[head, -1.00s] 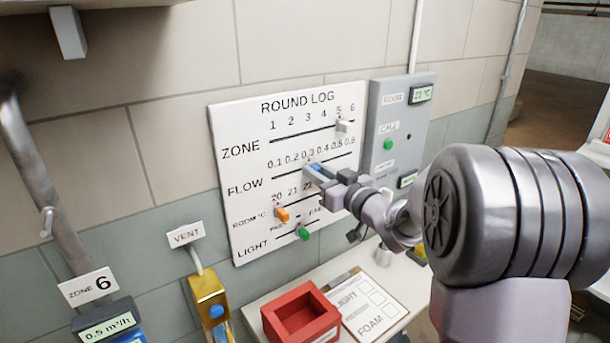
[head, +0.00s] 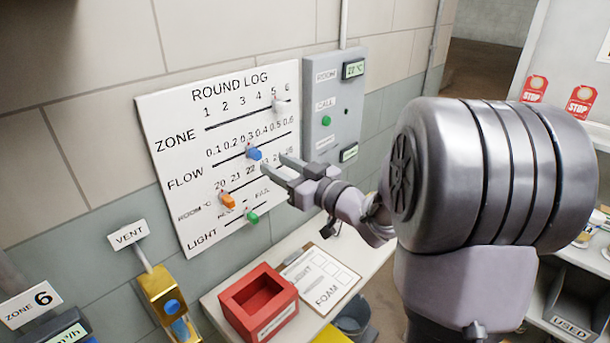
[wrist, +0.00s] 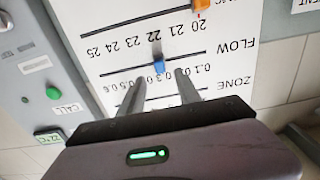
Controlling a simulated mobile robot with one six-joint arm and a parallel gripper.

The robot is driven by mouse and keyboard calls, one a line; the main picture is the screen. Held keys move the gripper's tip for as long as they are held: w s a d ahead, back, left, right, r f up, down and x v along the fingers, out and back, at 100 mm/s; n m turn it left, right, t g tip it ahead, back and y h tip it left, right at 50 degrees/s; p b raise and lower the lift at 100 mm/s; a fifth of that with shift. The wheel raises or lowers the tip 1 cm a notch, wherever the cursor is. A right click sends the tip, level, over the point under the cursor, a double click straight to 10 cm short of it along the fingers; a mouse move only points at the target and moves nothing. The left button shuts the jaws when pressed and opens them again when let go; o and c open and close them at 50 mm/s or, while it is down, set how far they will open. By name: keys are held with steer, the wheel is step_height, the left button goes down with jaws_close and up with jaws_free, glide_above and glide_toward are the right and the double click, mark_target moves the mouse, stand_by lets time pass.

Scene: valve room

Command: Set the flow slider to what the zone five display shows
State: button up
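The round log board (head: 160,125) hangs on the wall. Its blue flow slider (head: 254,153) stands at about the 0.3 mark; it also shows in the wrist view (wrist: 158,64). The white zone slider (head: 278,104) is at 5. My gripper (head: 284,166) is open and empty, just right of the flow slider in the head view and off the board. In the wrist view the slider appears beyond and between the spread fingertips, apart from them. The zone five display is not in view.
The orange room slider (head: 227,201) and green light slider (head: 252,218) sit below. A grey call panel (head: 347,90) is at right. A red box (head: 262,310) and clipboard (head: 318,279) lie on the shelf. A zone 6 sign (head: 32,304) stands above a cut-off display.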

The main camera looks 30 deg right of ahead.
steer(key=p+v, duration=0.1)
steer(key=v, duration=0.8)
steer(key=shift+s, duration=0.3)
steer(key=shift+d, duration=0.1)
steer(key=s+a+f+m+g+h, duration=0.1)
steer(key=s+a+m+g, duration=0.3)
steer(key=s+a, duration=0.5)
steer(key=s+a+f+m+g+h, duration=0.2)
steer(key=s+a+g, duration=0.5)
steer(key=s, duration=0.4)
steer(key=shift+a+f+m+h, duration=0.3)
steer(key=shift+a+f+m, duration=0.2)
steer(key=shift+a+m, duration=0.45)
